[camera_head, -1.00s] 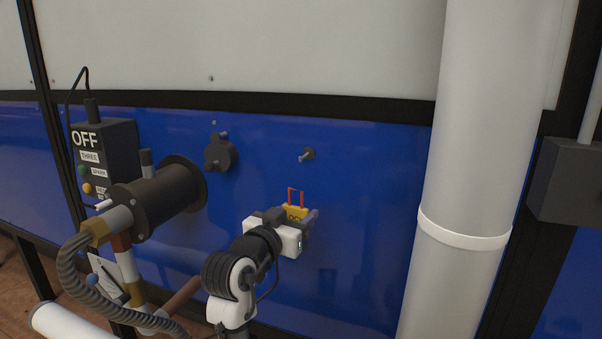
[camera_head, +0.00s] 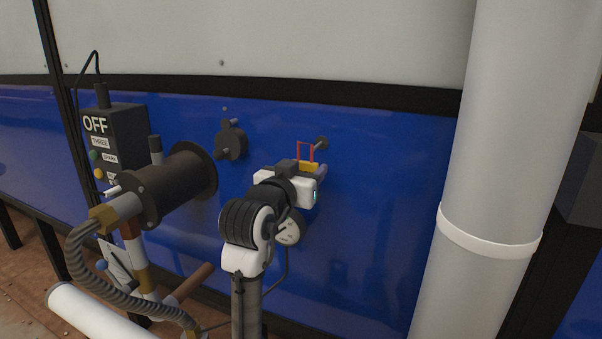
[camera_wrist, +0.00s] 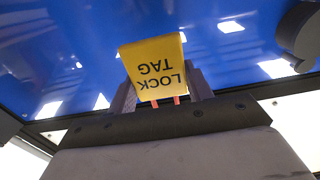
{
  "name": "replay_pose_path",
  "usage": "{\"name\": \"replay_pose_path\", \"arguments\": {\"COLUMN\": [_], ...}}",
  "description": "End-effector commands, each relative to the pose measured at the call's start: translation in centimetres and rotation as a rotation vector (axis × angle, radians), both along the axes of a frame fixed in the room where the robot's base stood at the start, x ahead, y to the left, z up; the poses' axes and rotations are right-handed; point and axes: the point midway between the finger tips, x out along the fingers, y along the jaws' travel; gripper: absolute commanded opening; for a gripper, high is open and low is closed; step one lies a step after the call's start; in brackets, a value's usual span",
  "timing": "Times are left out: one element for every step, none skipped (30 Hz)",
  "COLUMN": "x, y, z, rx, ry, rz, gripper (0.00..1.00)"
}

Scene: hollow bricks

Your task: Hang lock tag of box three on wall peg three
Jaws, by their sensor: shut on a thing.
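The yellow lock tag (camera_wrist: 155,65) with its thin red hoop (camera_head: 305,146) is held by my gripper (camera_head: 308,170). In the wrist view my fingers are shut on the tag, and its lettering shows upside down. In the head view the hoop stands upright above my gripper. The wall peg (camera_head: 321,142) juts from the blue wall just right of the hoop's top. The hoop and the peg's tip lie close together in the picture; I cannot tell whether they touch or how far apart they are in depth. Box three (camera_head: 125,135), labelled OFF and THREE, is at the left.
A dark cylinder with a hose (camera_head: 172,190) juts out left of my arm. A round dark fitting (camera_head: 231,143) is on the wall left of the peg. A thick white pipe (camera_head: 505,170) stands at the right. The blue wall between peg and pipe is clear.

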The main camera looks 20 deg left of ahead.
Motion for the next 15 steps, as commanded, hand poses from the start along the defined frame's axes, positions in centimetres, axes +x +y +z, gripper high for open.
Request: {"name": "replay_pose_path", "arguments": {"x": [0.3,0.5,0.8,0.9,1.1,1.3,1.5,1.7,2.0,2.1,2.3,2.6,2.7,2.9,3.2], "y": [0.0,0.0,0.0,-0.1,-0.1,-0.1,-0.1,-0.1,-0.1,-0.1,-0.1,-0.1,-0.1,-0.1,-0.1], "z": [0.0,-0.1,-0.1,-0.1,-0.1,-0.1,-0.1,-0.2,-0.2,-0.2,-0.2,-0.2,-0.2,-0.3,-0.3], "rx": [0.0,0.0,0.0,0.0,0.0,0.0,0.0,-0.001,-0.001,0.0,0.0,0.001,0.001,0.001,0.001], "ry": [0.001,0.001,0.002,0.002,0.001,0.001,0.0,0.0,0.001,0.001,0.001,0.001,0.001,0.001,0.001], "rz": [-0.001,-0.001,-0.001,-0.001,-0.001,-0.001,-0.001,-0.001,-0.001,-0.001,-0.001,-0.001,-0.001,-0.001,-0.001], "gripper": [0.28,0.28,0.28,0.28,0.28,0.28,0.28,0.28,0.28,0.28,0.28,0.28,0.28,0.28,0.28]}}
